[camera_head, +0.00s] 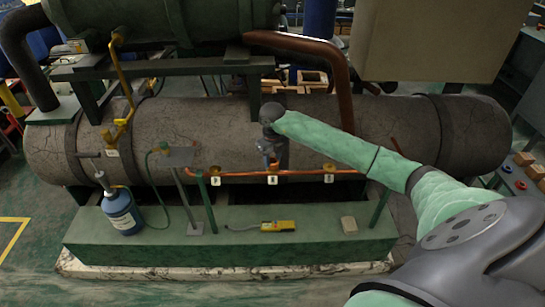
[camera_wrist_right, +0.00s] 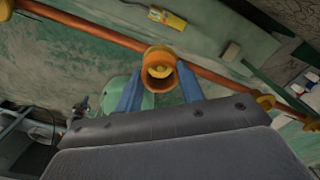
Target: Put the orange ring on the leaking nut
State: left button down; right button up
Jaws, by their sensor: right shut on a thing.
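An orange ring (camera_wrist_right: 160,58) sits between the two blue fingers of my right gripper (camera_wrist_right: 158,88), which are shut on it. Inside its opening shows a brass-coloured nut (camera_wrist_right: 159,71); I cannot tell how deep the ring sits around it. In the head view my right gripper (camera_head: 268,153) points down at the middle of the copper pipe (camera_head: 245,174), above the middle label tag (camera_head: 272,180), and hides the ring and nut there. Other nuts sit at the left (camera_head: 215,171) and right (camera_head: 329,169) along the pipe. My left gripper is not in view.
A yellow detector (camera_head: 278,226) and a beige block (camera_head: 349,224) lie on the green base (camera_head: 150,240). A blue gas bottle (camera_head: 122,212) stands at the left. The large grey tank (camera_head: 200,125) is close behind the pipe. Green posts (camera_head: 206,203) stand near it.

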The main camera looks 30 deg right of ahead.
jog(key=shift+f, duration=0.4)
jog(key=o, duration=1.2)
jog(key=shift+o, duration=0.2)
jog(key=shift+r, duration=0.1)
jog(key=shift+r+p, duration=1.05)
jog(key=shift+r, duration=2.35)
